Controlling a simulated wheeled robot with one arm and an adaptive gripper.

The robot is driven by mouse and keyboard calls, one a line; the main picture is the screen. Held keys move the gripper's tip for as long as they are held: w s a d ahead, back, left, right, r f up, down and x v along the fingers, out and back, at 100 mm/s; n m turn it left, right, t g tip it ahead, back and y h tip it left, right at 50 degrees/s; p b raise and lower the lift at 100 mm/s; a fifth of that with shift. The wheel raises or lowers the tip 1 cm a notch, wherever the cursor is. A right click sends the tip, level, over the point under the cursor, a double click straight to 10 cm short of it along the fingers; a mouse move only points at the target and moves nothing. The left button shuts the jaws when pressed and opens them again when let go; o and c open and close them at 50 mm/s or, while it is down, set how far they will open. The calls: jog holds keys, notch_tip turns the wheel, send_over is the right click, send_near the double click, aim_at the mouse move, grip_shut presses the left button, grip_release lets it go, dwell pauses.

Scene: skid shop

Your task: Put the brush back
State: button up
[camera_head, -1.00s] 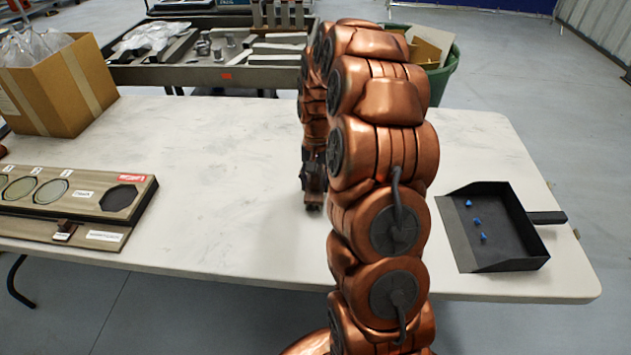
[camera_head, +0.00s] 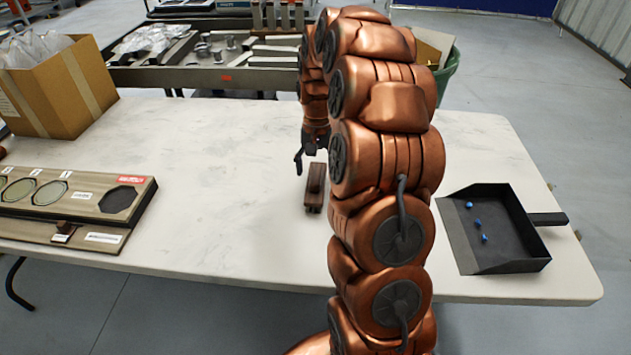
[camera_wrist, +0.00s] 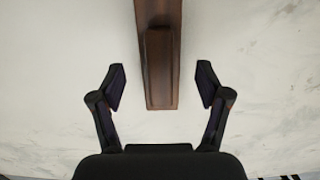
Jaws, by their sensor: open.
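The brush (camera_head: 314,188) is a narrow dark-brown wooden piece with a raised grip along its top. It lies on the white table (camera_head: 230,190), left of my arm, and no bristles show. My gripper (camera_head: 311,150) is open just beyond it in the head view, partly hidden by my arm. In the wrist view the brush (camera_wrist: 158,60) runs down from the top edge, and its near end reaches between the spread fingers of my gripper (camera_wrist: 162,85). There is a gap on both sides, with neither finger touching it.
A board (camera_head: 92,197) with round pieces, labels and a dark octagon lies at the left. A black dustpan (camera_head: 505,245) holding small blue bits lies at the right. A cardboard box (camera_head: 62,95) stands at the back left. The table between board and brush is clear.

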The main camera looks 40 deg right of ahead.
aim_at(316, 170)
jog(key=r, duration=0.5)
jog(key=shift+w+d+r, duration=0.3)
jog(key=shift+w, duration=0.1)
jog(key=shift+r+b, duration=0.3)
jog(key=shift+r, duration=0.45)
jog(key=s+a+r+n, duration=0.4)
jog(key=s+a, duration=0.8)
jog(key=a, duration=0.3)
jog(key=s+a+f+n, duration=0.2)
jog(key=s+a, duration=0.1)
jog(key=s, duration=0.6)
jog(key=s+a+f+n+h, duration=0.1)
jog(key=s+a+n, duration=0.1)
jog(key=s, duration=0.8)
jog(key=shift+a+f, duration=0.4)
jog(key=shift+a, duration=0.4)
jog(key=shift+s, duration=0.1)
